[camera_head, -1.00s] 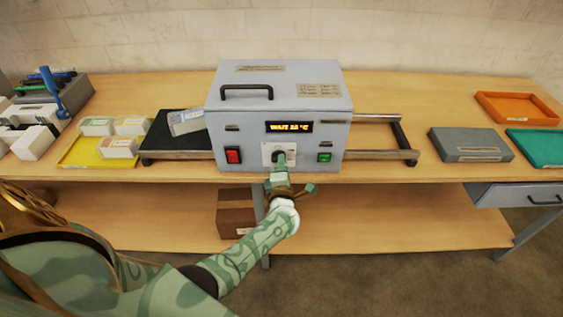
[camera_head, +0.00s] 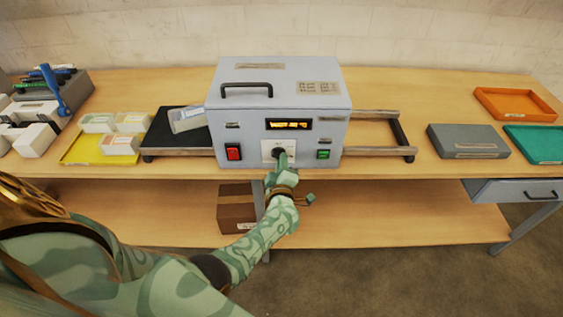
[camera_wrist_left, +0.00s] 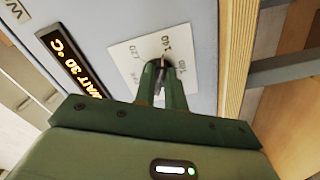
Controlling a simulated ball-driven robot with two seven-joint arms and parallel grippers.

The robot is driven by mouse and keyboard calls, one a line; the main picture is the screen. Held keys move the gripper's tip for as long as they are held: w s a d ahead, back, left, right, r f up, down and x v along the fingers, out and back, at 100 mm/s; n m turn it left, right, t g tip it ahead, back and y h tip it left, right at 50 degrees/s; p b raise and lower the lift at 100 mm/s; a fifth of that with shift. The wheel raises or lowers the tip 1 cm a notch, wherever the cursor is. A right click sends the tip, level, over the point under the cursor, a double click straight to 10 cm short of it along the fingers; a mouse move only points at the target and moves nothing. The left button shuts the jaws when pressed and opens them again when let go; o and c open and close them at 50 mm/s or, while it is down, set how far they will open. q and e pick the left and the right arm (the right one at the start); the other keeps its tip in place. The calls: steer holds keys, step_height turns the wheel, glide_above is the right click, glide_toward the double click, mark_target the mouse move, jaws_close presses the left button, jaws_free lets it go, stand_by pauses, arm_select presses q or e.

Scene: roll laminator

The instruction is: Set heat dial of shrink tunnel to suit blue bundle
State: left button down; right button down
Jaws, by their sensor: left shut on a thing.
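The shrink tunnel (camera_head: 235,120) is a grey box in the middle of the bench. Its heat dial (camera_head: 279,152) is a dark knob on a white plate, low on the front. In the left wrist view the plate (camera_wrist_left: 128,58) shows printed numbers around the knob, some hidden. My left gripper (camera_wrist_left: 162,72) is shut on the dial knob; in the head view the gripper (camera_head: 282,160) reaches it from below. The lit display (camera_wrist_left: 75,62) reads "WAIT 30 °C". A pale, bluish-looking bundle (camera_head: 187,118) sits tilted at the tunnel's left side. My right gripper is out of view.
A red switch (camera_head: 233,152) and a green button (camera_head: 323,154) flank the dial. A yellow tray (camera_head: 82,155) with several bundles lies left. Grey (camera_head: 468,140), orange (camera_head: 515,104) and green (camera_head: 540,142) trays or boxes lie right. A carton (camera_head: 236,205) stands on the lower shelf.

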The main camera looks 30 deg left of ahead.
arm_select(q)
steer(key=shift+f, duration=0.15)
stand_by(0.3)
steer(key=c, duration=1.5)
jaws_free()
steer(key=shift+o, duration=0.2)
steer(key=shift+s+d, duration=0.1)
